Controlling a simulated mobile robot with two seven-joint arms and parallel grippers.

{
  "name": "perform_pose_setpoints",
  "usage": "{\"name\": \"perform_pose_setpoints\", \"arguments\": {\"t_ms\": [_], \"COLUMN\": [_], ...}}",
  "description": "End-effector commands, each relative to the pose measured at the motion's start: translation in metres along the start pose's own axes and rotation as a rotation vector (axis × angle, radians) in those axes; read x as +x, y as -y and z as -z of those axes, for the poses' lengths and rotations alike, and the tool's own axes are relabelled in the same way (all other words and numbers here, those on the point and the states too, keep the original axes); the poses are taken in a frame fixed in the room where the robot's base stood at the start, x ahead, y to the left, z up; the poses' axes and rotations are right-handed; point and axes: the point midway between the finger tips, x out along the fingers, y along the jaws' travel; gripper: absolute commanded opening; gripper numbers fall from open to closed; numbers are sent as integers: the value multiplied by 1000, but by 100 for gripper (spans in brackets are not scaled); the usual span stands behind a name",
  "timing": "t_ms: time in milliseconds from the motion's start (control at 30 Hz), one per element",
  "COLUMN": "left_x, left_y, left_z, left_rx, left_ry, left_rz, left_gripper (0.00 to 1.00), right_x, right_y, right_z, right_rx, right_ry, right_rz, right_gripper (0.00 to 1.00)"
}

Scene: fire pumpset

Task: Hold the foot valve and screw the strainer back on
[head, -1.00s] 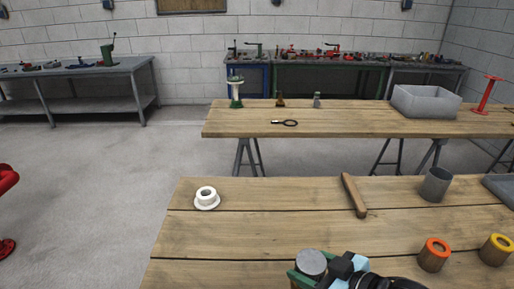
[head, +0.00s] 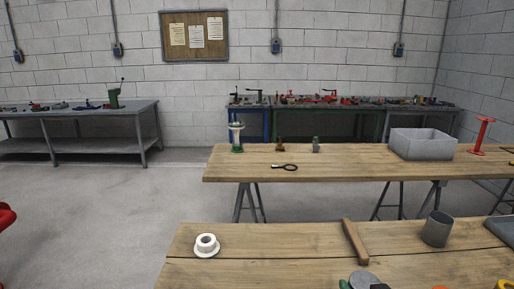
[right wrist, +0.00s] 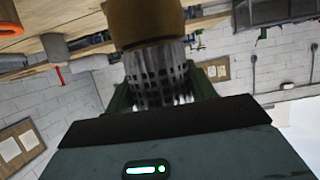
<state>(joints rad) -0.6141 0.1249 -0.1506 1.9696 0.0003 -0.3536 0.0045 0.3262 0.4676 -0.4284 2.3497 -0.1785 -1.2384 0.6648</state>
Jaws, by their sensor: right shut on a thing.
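My right gripper (head: 362,285) is at the bottom edge of the head view, mostly cut off. A grey round disc (head: 364,279), apparently the strainer's end, shows there beside a green finger. In the right wrist view, the strainer (right wrist: 157,75), a dark grey slotted cylinder, sits between the green fingers, which are shut on it. A brown-brass body (right wrist: 145,22), apparently the foot valve, adjoins the strainer's upper end in that picture. I cannot tell whether the two are threaded together. My left gripper is not in view.
The near wooden table (head: 290,240) holds a white flanged ring (head: 206,245), a wooden bar (head: 355,240) and a grey cup (head: 437,229). Orange and yellow rims show at its lower edge. A second table (head: 350,165) behind carries a grey bin (head: 422,144) and a black-handled ring tool (head: 285,167).

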Motion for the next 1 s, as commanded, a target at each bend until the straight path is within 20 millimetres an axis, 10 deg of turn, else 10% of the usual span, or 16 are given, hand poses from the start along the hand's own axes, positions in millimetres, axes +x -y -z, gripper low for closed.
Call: {"name": "perform_pose_setpoints", "arguments": {"t_ms": [467,1000], "left_x": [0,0], "left_y": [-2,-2], "left_z": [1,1], "left_rx": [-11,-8], "left_ry": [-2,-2], "left_rz": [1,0], "left_gripper": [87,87], "right_x": [-1,-9], "right_y": [14,126], "right_z": [1,-17], "right_rx": [-24,-214], "right_ry": [-7,-7], "right_rz": [57,513], "right_gripper": [0,0]}}
